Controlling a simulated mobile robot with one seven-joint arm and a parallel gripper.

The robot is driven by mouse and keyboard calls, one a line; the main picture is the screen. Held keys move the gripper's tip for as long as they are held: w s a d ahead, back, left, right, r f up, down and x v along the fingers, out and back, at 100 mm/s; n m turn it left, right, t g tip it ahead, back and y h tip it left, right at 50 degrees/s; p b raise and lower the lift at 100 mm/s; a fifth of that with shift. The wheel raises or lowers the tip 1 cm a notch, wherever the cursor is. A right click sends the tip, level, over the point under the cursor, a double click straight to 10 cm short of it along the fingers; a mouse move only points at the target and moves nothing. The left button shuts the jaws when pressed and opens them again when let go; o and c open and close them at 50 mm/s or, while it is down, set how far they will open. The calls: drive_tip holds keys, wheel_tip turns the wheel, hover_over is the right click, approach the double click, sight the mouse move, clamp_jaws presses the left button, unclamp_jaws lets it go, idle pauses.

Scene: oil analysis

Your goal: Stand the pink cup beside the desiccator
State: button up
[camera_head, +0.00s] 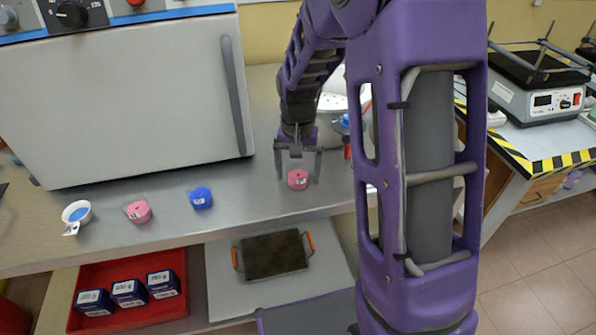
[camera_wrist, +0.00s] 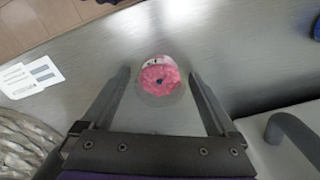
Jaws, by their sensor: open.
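A small clear cup with pink contents (camera_head: 298,180) stands on the grey bench in front of the oven's right side. In the wrist view the pink cup (camera_wrist: 160,78) shows its round pink top and a pale label. My gripper (camera_head: 298,181) points down and is open, with one finger on each side of this cup. In the wrist view, gaps show between the cup and both fingers. What looks like the desiccator, a white round vessel with a perforated plate (camera_head: 333,103), stands behind my gripper, partly hidden by my arm. Part of a ribbed glassy vessel (camera_wrist: 22,150) shows at the wrist view's lower left.
A second pink cup (camera_head: 138,211), a blue cup (camera_head: 200,197) and a white handled cup with blue contents (camera_head: 77,214) stand left along the bench. The large oven (camera_head: 125,100) fills the back left. A red tray (camera_head: 90,275) lies below.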

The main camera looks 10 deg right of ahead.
sight(298, 176)
wheel_tip(298, 176, up, 12)
drive_tip(key=p, duration=0.2)
drive_tip(key=shift+r, duration=0.2)
drive_tip(key=shift+p, duration=0.3)
